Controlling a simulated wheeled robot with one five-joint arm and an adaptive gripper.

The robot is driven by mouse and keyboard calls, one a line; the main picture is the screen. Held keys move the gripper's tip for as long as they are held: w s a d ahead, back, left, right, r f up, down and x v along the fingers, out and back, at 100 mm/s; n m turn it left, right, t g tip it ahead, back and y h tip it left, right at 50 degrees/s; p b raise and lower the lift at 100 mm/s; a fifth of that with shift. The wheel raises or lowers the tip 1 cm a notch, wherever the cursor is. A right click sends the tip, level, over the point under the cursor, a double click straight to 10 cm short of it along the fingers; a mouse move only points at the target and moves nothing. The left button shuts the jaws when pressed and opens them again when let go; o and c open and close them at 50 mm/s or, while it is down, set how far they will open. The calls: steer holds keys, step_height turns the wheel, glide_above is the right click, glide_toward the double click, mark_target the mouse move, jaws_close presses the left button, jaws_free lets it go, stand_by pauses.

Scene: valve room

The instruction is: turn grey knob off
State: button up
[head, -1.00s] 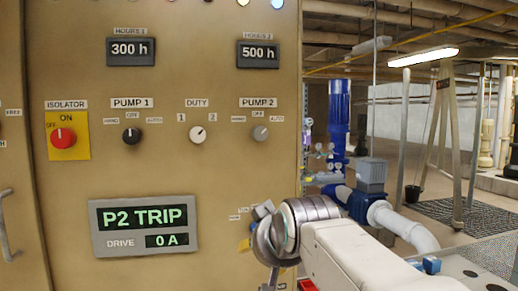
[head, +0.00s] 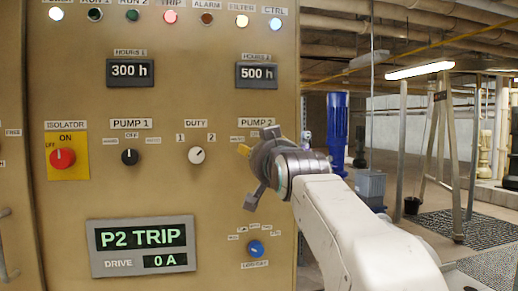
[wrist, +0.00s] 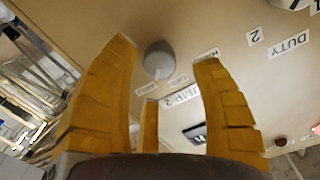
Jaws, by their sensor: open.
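The grey knob (wrist: 158,60) under the PUMP 2 label shows in the wrist view, ahead of and between my fingertips, apart from them. Its pale pointer mark is turned toward the HAND/OFF/AUTO label side, seemingly on the side of OFF away from HAND; the exact setting is hard to read. In the head view my gripper hides this knob. My gripper (head: 246,152) is at the panel just below the PUMP 2 label (head: 257,122), with its yellow fingers open and empty.
The black PUMP 1 knob (head: 129,157), white DUTY knob (head: 196,155) and red isolator (head: 62,158) are to the left. A blue knob (head: 255,248) sits below my gripper. The display (head: 143,246) reads P2 TRIP. Open floor and pipework lie right of the cabinet.

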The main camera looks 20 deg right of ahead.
steer(key=shift+p+x, duration=0.35)
steer(key=shift+x, duration=1.25)
steer(key=shift+c, duration=0.2)
steer(key=shift+s, duration=0.1)
jaws_close()
steer(key=n+b, duration=0.1)
steer(key=n, duration=0.3)
steer(key=shift+n, duration=0.3)
steer(key=shift+r+n, duration=0.1)
steer(key=shift+n, duration=1.9)
steer(key=shift+b, duration=0.3)
